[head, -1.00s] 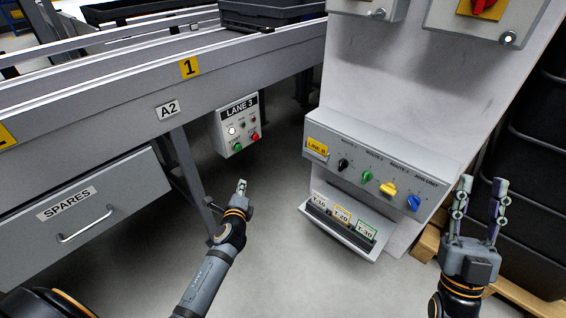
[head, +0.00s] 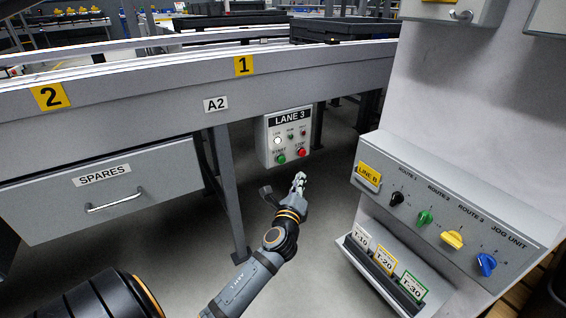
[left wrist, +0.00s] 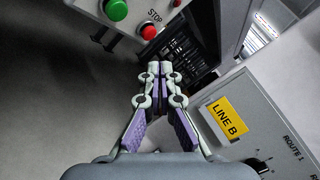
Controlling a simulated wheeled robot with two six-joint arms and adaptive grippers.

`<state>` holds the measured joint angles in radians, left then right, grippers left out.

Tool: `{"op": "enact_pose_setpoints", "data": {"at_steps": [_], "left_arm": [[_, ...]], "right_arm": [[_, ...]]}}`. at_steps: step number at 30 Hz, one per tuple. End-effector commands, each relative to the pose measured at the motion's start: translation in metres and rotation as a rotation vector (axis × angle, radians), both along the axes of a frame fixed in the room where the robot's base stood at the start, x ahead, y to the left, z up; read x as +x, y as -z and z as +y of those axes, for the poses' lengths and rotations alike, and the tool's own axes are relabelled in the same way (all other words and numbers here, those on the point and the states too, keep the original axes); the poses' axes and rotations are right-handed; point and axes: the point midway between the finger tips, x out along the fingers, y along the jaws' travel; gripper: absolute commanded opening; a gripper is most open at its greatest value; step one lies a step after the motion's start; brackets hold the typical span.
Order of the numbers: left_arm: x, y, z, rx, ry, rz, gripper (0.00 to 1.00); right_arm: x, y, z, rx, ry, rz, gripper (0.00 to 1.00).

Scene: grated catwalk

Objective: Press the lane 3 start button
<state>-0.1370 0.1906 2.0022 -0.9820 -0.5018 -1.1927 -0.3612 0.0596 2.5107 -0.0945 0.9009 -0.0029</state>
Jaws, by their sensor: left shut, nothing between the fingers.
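The lane 3 box (head: 289,137) hangs under the conveyor edge in the head view. It has a green start button (head: 281,159) at lower left and a red stop button (head: 301,152) at lower right. In the left wrist view the green start button (left wrist: 115,9) and the red stop button (left wrist: 148,30) show at the top. My left gripper (head: 299,178) is shut and empty, just below the box and apart from it. In the left wrist view its closed fingertips (left wrist: 159,67) are below and right of the stop button. My right gripper is out of view.
A control panel (head: 455,215) with coloured knobs and a LINE B label stands at right, with a rack of tags (head: 384,270) below. A SPARES drawer (head: 104,190) and a conveyor leg (head: 228,185) are at left. Floor shows below the box.

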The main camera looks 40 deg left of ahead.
Motion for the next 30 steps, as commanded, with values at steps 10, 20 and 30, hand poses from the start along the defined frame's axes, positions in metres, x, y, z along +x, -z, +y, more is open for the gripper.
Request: {"op": "enact_pose_setpoints", "data": {"at_steps": [10, 20, 30], "left_arm": [[0.019, 0.000, 0.047, 0.004, -0.001, 0.001, 0.00], [0.027, 0.000, 0.066, -0.001, -0.001, 0.000, 0.00], [0.027, 0.000, 0.066, -0.001, -0.001, 0.000, 0.00]], "right_arm": [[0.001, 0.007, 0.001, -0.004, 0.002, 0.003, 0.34], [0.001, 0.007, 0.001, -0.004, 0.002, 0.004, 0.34], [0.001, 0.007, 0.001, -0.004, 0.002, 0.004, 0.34]]}}
